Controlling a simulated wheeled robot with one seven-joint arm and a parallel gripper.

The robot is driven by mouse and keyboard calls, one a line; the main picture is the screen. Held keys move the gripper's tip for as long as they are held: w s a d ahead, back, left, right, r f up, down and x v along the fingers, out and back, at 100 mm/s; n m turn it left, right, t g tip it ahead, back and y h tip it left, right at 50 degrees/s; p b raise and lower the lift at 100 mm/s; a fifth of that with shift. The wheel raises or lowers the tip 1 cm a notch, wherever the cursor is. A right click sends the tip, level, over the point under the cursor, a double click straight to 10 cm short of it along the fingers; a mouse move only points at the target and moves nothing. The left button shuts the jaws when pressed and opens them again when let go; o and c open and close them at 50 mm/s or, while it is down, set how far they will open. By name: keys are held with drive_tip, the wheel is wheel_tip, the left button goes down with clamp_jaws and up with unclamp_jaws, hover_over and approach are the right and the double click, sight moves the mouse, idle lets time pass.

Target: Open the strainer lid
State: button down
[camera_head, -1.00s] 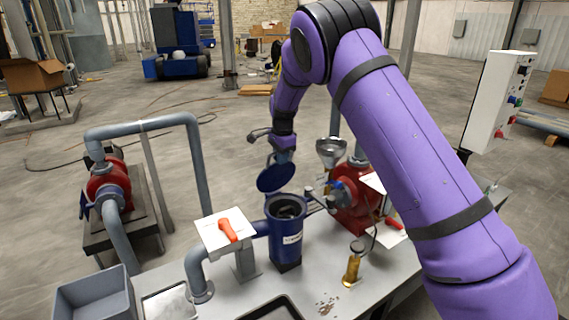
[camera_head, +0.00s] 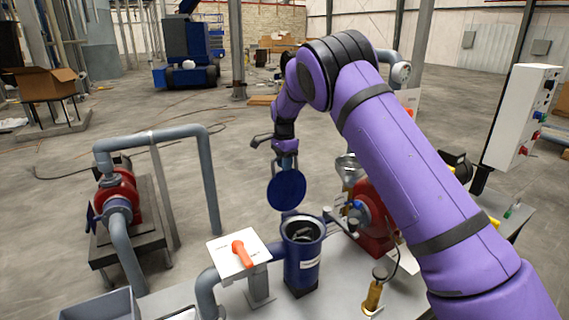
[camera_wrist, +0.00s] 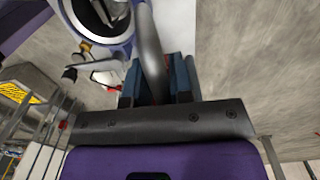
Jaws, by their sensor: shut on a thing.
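The dark blue strainer (camera_head: 302,262) stands upright on the grey bench with its round mouth uncovered. Its blue disc lid (camera_head: 286,190) is swung up, nearly upright, above the far side of the mouth. My gripper (camera_head: 285,155) is just above the lid's upper edge in the head view; the fingertips are too small there to make out. In the wrist view my gripper (camera_wrist: 160,85) is shut on a grey bar (camera_wrist: 150,42), which seems to be the lid's handle. A round opening with a pale blue rim (camera_wrist: 122,38) shows at the top left there, partly cut off.
An orange-handled valve on a white plate (camera_head: 227,262) stands left of the strainer. A brass piece (camera_head: 373,296) stands in front right. Grey piping (camera_head: 206,180) rises at left.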

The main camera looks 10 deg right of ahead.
drive_tip(key=shift+w, duration=0.15)
drive_tip(key=c, duration=1.1)
unclamp_jaws()
drive_tip(key=shift+f, duration=0.1)
wheel_tip(320, 180, up, 11)
drive_tip(key=shift+f, duration=0.1)
